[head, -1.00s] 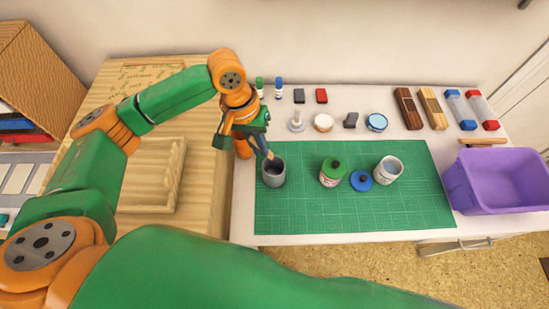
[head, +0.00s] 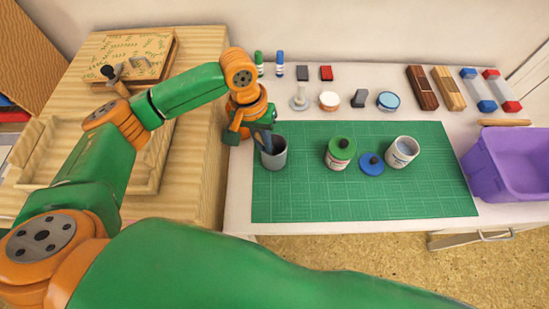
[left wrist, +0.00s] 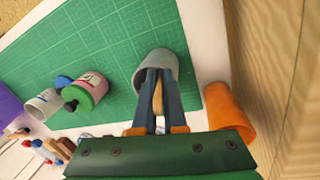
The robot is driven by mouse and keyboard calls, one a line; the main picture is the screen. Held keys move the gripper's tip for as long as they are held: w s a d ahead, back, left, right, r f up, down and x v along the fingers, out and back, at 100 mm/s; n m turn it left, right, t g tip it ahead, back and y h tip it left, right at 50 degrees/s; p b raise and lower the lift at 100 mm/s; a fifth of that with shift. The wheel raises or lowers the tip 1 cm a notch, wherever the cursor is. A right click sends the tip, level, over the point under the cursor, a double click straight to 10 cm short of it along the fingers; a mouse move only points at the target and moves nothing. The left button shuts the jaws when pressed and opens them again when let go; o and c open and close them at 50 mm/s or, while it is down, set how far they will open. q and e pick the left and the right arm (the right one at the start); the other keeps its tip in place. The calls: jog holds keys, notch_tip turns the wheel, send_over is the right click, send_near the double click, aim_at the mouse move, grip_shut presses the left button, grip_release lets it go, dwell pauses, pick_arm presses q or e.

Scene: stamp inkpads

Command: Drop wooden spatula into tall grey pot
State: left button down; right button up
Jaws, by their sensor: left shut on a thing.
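The tall grey pot (head: 275,158) stands at the left end of the green cutting mat (head: 350,200). My left gripper (head: 266,144) is over its mouth, with the blue fingertips reaching into the opening. In the left wrist view the wooden spatula (left wrist: 157,98) is held between the two fingers (left wrist: 158,85) and points into the grey pot (left wrist: 153,60). Its lower end is hidden in the pot. In the head view the spatula is hidden by the gripper. My right gripper is not in view.
An orange cup (left wrist: 228,105) stands close beside the pot. To the pot's right are a green-lidded jar (head: 340,152), a blue lid (head: 371,163) and a white jar (head: 402,152). A purple bin (head: 510,165) is at the far right. The mat's front half is clear.

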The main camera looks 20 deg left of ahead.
pick_arm(q)
jog(key=shift+r, duration=0.1)
jog(key=c, duration=0.9)
grip_release()
notch_tip(320, 180, up, 7)
jog(key=a, duration=0.1)
jog(key=shift+a, duration=0.1)
